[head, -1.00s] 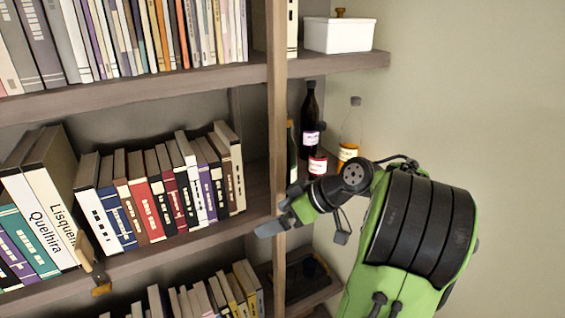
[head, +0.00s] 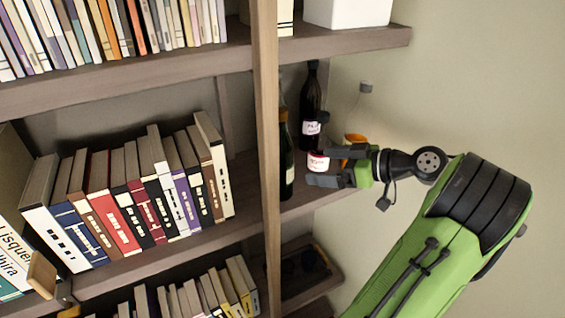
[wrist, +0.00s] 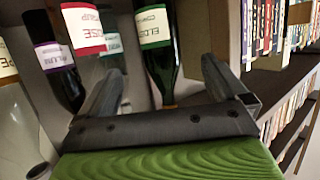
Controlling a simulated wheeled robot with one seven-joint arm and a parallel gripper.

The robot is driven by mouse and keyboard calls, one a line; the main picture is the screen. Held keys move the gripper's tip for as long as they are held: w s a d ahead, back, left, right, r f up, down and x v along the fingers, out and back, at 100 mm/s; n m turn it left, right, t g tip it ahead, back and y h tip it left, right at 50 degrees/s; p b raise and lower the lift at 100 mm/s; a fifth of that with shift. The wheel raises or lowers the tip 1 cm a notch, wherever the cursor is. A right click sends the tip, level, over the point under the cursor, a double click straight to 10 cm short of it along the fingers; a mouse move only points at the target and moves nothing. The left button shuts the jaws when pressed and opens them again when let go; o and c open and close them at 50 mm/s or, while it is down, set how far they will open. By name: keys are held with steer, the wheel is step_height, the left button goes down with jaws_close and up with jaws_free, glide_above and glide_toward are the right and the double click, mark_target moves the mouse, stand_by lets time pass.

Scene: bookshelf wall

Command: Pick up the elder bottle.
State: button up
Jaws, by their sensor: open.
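The elder bottle (head: 287,160) is dark green and stands on the middle shelf, just right of the wooden post, which partly hides it in the head view. In the wrist view the green bottle (wrist: 162,66), with a white label edged in green, shows between the fingers, nearer the right one. My gripper (head: 319,166) is open and empty, its fingers pointing left toward the bottle. A gap shows between the fingertips and the green bottle in the head view. A red-labelled rose bottle (head: 318,161) stands close beside the fingertips; the gripper partly hides it.
A dark bottle with a purple-edged label (head: 312,115) stands behind. A bottle with an orange label (head: 353,138) is partly behind my gripper. The wooden post (head: 267,120) separates the bottles from a row of books (head: 140,200). A shelf (head: 330,42) runs above.

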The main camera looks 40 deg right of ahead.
mark_target(293, 164)
steer(key=b+x, duration=0.1)
steer(key=x, duration=0.6)
steer(key=shift+w+d+f, duration=0.1)
steer(key=shift+w+f, duration=0.1)
steer(key=shift+w, duration=0.05)
steer(key=x, duration=0.5)
steer(key=shift+w+f, duration=0.15)
steer(key=shift+w, duration=0.15)
steer(key=shift+s, duration=0.15)
steer(key=shift+c, duration=1.1)
steer(key=c, duration=1.4)
step_height(293, 164, up, 10)
steer(key=shift+r+p, duration=0.1)
steer(key=shift+p, duration=0.95)
